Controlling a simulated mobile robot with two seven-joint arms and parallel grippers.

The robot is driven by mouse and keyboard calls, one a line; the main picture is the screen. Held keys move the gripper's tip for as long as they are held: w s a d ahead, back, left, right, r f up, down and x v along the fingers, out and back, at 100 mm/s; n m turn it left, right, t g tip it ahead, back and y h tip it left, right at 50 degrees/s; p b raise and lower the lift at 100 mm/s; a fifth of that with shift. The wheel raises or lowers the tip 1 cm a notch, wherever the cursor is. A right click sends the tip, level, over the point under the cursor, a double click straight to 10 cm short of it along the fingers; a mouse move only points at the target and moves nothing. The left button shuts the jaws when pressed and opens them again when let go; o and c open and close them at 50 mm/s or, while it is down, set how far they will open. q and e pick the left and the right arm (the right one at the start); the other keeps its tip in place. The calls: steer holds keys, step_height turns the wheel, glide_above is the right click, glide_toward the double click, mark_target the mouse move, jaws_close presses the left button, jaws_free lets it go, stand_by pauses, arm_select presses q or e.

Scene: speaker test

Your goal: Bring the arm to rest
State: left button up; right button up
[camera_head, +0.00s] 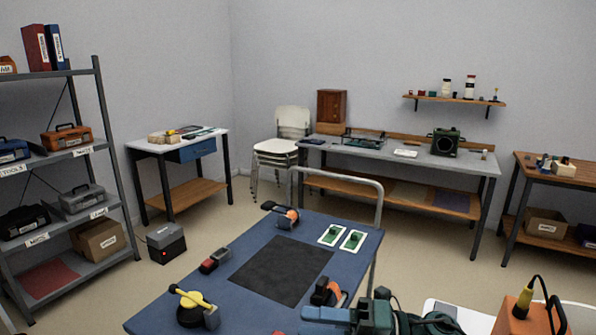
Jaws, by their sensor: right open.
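My right gripper (328,314) appears to be the teal and dark part at the bottom edge, over the near right corner of the blue-topped table (225,262). It is open, and nothing shows held in it. Its arm is mostly cut off by the bottom edge. My left gripper is not in view.
The blue table bears a black mat (282,270), two white cards with green parts (342,237), a yellow-handled tool (192,303) and small orange and black tools (287,217). An orange box (520,318) stands at bottom right. A metal rail (378,208) rises behind the table.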

steer(key=s+d+f+m+t+h, duration=0.3)
steer(key=f+m, duration=0.5)
steer(key=m, duration=0.3)
steer(key=s+d+f+m+t+h, duration=0.3)
steer(key=s+f+m+h, duration=0.3)
steer(key=m, duration=0.5)
steer(key=s+d+f+m+t+h, duration=0.3)
steer(key=s+d+f+m+h, duration=0.2)
steer(key=f+m, duration=0.5)
steer(key=shift+s+f+m+h, duration=0.15)
steer(key=shift+m+h, duration=0.15)
steer(key=shift+m, duration=0.25)
steer(key=shift+s+f+m+h, duration=0.1)
steer(key=shift+m+h, duration=0.2)
steer(key=shift+m, duration=0.25)
steer(key=shift+s+d+f+g, duration=0.1)
steer(key=shift+s+f+g, duration=0.15)
steer(key=shift+s+g, duration=0.1)
steer(key=shift+c, duration=0.6)
